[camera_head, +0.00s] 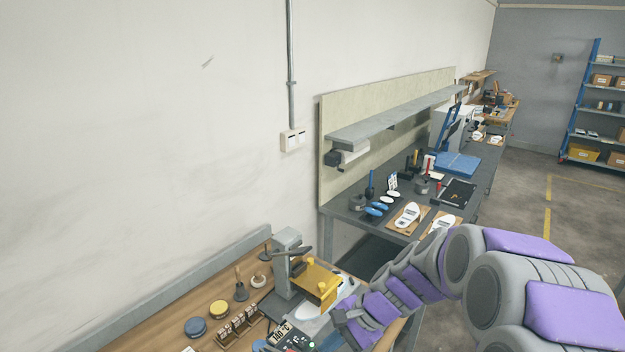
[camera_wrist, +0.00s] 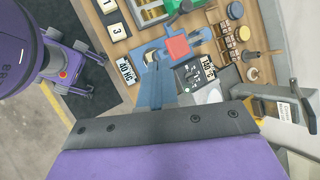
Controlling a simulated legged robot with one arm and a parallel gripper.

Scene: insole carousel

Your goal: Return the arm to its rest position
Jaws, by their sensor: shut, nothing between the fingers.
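My arm, purple and grey, reaches in from the right of the head view. Its end, my gripper (camera_head: 348,318), is over the front edge of the near wooden workbench (camera_head: 160,326). In the wrist view my gripper (camera_wrist: 155,90) points down at the bench top, with its fingers shut and nothing between them. The fingertips are hard to make out against the blue and grey items behind them.
A press with a grey column (camera_head: 288,262) and a yellow part (camera_head: 316,280) stands close to my gripper. A yellow disc (camera_head: 220,308) and a blue disc (camera_head: 196,327) lie to the left. A dark workbench (camera_head: 345,215) is behind. Open floor (camera_head: 525,215) is at right.

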